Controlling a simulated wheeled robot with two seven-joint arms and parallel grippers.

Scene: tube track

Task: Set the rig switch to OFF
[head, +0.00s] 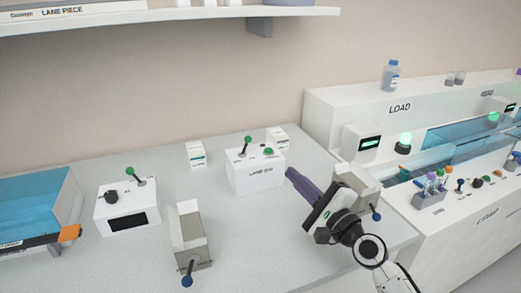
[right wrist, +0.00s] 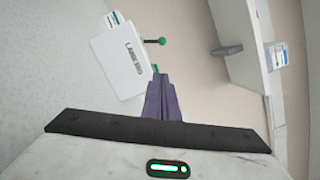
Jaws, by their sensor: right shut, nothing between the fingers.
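The white rig box (head: 258,177), lettered LANE and a second word hard to read, stands on the grey bench and also shows in the right wrist view (right wrist: 120,65). A dark lever with a green ball (head: 247,140) sticks up from its top; it shows in the right wrist view (right wrist: 162,41) too. A green knob or button (head: 268,152) sits beside it. Switch position markings are too small to read. My right gripper (head: 289,172) has purple fingers, shut and empty, just right of the box; its fingertips (right wrist: 160,76) appear close to the green knob. My left gripper is not in view.
A white box with a black knob and green-tipped lever (head: 128,212) stands left. The LOAD station (head: 335,112) is at right. A shelf (head: 150,22) hangs above.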

